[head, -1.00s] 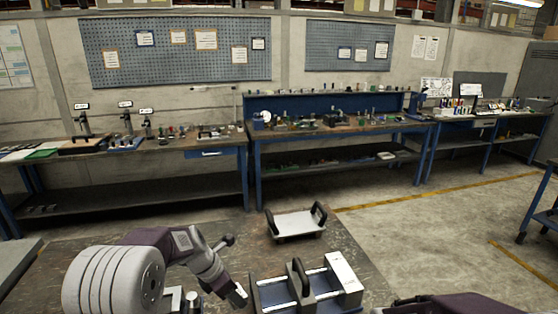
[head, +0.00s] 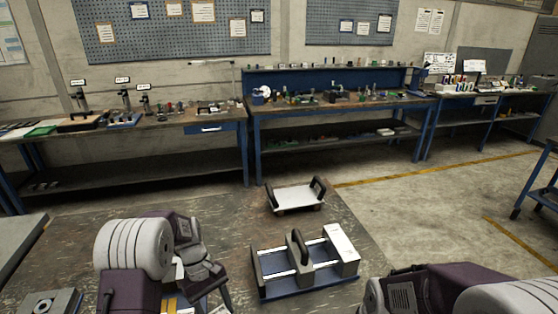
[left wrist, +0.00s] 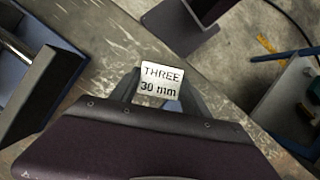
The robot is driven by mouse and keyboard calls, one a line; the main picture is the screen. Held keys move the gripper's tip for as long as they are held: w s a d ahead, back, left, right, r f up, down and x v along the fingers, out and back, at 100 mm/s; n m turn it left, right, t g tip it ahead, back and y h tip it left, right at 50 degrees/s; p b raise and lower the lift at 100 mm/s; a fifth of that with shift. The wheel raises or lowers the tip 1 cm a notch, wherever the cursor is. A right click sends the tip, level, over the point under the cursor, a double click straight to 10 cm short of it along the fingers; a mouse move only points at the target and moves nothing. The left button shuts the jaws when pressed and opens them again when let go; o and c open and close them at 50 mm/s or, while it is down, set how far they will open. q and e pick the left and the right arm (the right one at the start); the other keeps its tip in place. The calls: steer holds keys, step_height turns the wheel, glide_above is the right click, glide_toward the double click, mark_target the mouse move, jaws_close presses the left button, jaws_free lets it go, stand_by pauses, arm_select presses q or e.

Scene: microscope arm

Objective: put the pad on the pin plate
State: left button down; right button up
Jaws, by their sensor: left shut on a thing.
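My left gripper (left wrist: 160,92) is shut on a small pale block marked "THREE 30 mm" (left wrist: 161,78), which I take to be the pad. In the head view the left gripper (head: 220,300) points down at the bottom edge, and its tips are partly cut off. It is left of a blue frame with white rails and a dark upright handle (head: 259,278). A grey plate with a round ring (head: 66,300) lies at the bottom left, partly cut off. I cannot tell for sure which piece is the pin plate. My right arm shows at the lower right, its gripper out of view.
A white-topped tray with two black handles (head: 296,198) stands near the table's far edge. The worn tabletop (head: 90,236) is clear left of that tray. A grey slab (head: 15,238) sits at the far left. Workbenches line the wall beyond the floor.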

arm_select(q)
steer(key=s+m+y, duration=0.1)
steer(key=m, duration=0.1)
steer(key=a+m, duration=0.1)
steer(key=m, duration=0.1)
steer(key=s+r+m+g+y, duration=0.1)
steer(key=m, duration=0.1)
steer(key=shift+s+a+m+y, duration=0.3)
steer(key=shift+s+a+m, duration=0.05)
steer(key=shift+a+m, duration=0.05)
steer(key=shift+m, duration=0.6)
